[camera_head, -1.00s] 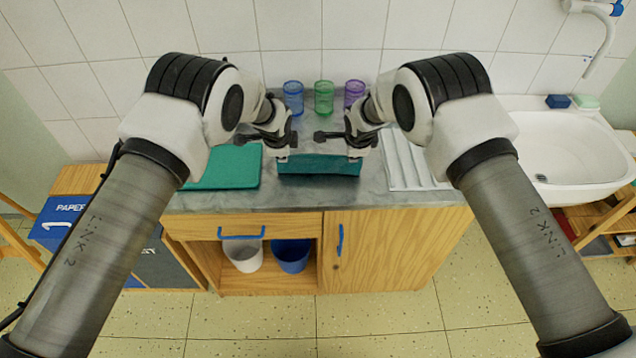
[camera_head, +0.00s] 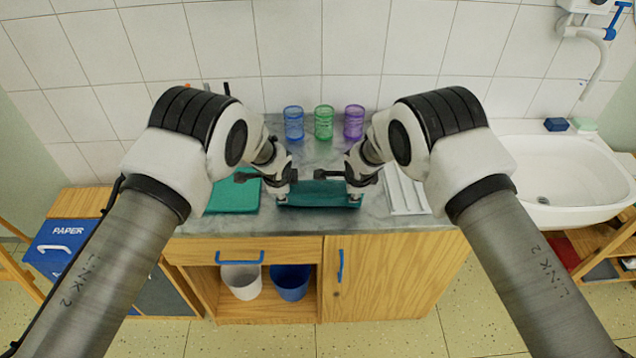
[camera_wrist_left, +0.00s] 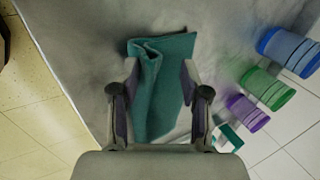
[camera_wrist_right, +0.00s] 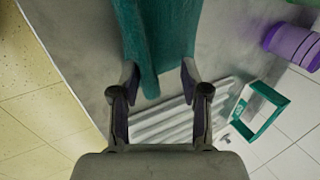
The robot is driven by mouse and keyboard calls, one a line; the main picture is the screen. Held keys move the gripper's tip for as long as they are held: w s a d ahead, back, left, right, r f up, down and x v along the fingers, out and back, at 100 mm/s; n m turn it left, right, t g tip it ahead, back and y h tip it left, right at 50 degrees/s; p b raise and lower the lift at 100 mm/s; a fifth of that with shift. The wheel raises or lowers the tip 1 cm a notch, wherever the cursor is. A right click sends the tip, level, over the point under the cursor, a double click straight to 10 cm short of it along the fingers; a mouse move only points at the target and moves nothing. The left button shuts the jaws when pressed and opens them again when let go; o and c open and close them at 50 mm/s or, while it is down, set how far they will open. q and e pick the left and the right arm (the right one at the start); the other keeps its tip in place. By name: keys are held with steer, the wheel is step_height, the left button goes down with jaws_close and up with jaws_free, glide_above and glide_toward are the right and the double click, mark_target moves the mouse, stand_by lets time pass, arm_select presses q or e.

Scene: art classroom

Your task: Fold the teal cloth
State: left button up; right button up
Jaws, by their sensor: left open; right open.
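The teal cloth (camera_head: 318,193) lies on the grey counter between my two grippers, near the front edge. The left wrist view shows it as a narrow, layered strip (camera_wrist_left: 162,88) with a rolled or doubled corner at its end. My left gripper (camera_head: 283,194) is open over the cloth's left end, with cloth between its fingers. My right gripper (camera_head: 356,194) is open at its right end. The right wrist view shows that end of the cloth (camera_wrist_right: 158,45) reaching between the fingertips. The head view cannot show whether the fingers touch it.
A flat teal mat (camera_head: 232,196) lies left of the cloth. A ridged white drainboard (camera_head: 404,192) is on the right, beside the white sink (camera_head: 570,180). Blue (camera_head: 293,123), green (camera_head: 324,123) and purple (camera_head: 354,122) cups stand behind, near the tiled wall.

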arm_select(q)
steer(key=v, duration=0.2)
steer(key=shift+r, duration=0.45)
arm_select(e)
steer(key=v, duration=0.2)
steer(key=shift+r, duration=0.45)
arm_select(q)
steer(key=s+v, duration=0.1)
steer(key=v, duration=0.7)
steer(key=shift+s+f, duration=0.3)
steer(key=shift+f, duration=0.1)
arm_select(e)
steer(key=s+v, duration=0.1)
steer(key=v, duration=0.7)
steer(key=shift+s+f, duration=0.3)
steer(key=shift+f, duration=0.1)
arm_select(q)
steer(key=shift+w+d, duration=0.1)
arm_select(e)
steer(key=shift+w+a, duration=0.1)
